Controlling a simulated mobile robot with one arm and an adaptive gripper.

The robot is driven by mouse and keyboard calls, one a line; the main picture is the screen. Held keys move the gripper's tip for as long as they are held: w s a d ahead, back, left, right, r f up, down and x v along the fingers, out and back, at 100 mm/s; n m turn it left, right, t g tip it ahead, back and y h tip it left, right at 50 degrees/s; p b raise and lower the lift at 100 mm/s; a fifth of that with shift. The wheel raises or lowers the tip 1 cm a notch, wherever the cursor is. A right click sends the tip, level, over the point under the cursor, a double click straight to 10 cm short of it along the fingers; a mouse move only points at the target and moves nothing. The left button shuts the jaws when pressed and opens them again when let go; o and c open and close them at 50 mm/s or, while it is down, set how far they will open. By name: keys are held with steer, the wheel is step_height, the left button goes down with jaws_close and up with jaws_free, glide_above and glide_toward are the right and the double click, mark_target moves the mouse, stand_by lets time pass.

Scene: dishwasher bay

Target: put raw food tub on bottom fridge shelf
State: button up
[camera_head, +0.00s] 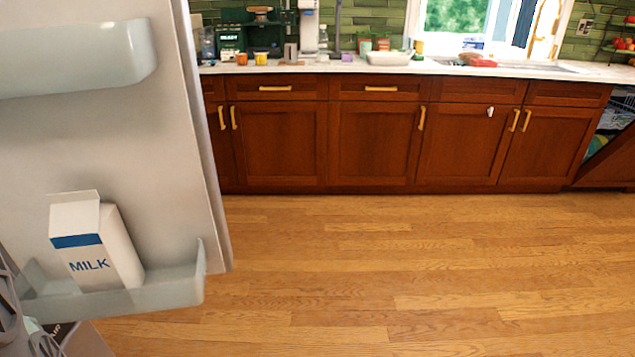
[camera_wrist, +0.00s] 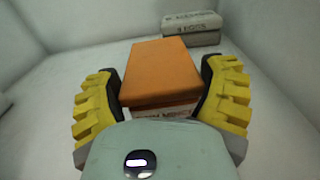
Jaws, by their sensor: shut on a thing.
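In the wrist view, a tub with a flat orange lid (camera_wrist: 160,70) and a pale side with partly hidden lettering sits between the yellow and black fingers of my gripper (camera_wrist: 160,78). It looks like the raw food tub. My gripper is shut on it, with a finger on each side. The near end of the tub is hidden by my gripper's body. Around it are the white walls and floor of what looks like the fridge inside (camera_wrist: 75,70). I cannot tell whether the tub touches the surface below. The head view does not show the tub or the fingers.
A grey egg box (camera_wrist: 191,28) stands behind the tub, near the back wall. In the head view, the open fridge door (camera_head: 190,150) fills the left side, with a milk carton (camera_head: 95,240) in its lower bin (camera_head: 170,293). The wooden floor (camera_head: 400,260) is clear.

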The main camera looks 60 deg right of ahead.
step_height(320, 180, down, 3)
steer(key=shift+a+r+b, duration=0.15)
steer(key=shift+r+b, duration=0.05)
steer(key=shift+b, duration=0.55)
steer(key=shift+w+r, duration=0.15)
steer(key=o, duration=1.2)
steer(key=shift+c, duration=0.2)
steer(key=shift+d, duration=0.2)
steer(key=shift+s+d+r+p, duration=0.1)
steer(key=shift+s+d+p, duration=0.3)
steer(key=shift+p, duration=0.45)
steer(key=p+v, duration=0.5)
steer(key=v, duration=0.4)
steer(key=shift+s+d, duration=0.1)
steer(key=shift+s, duration=0.3)
steer(key=shift+s+d+p, duration=0.25)
steer(key=shift+s+p, duration=0.05)
steer(key=shift+s, duration=0.2)
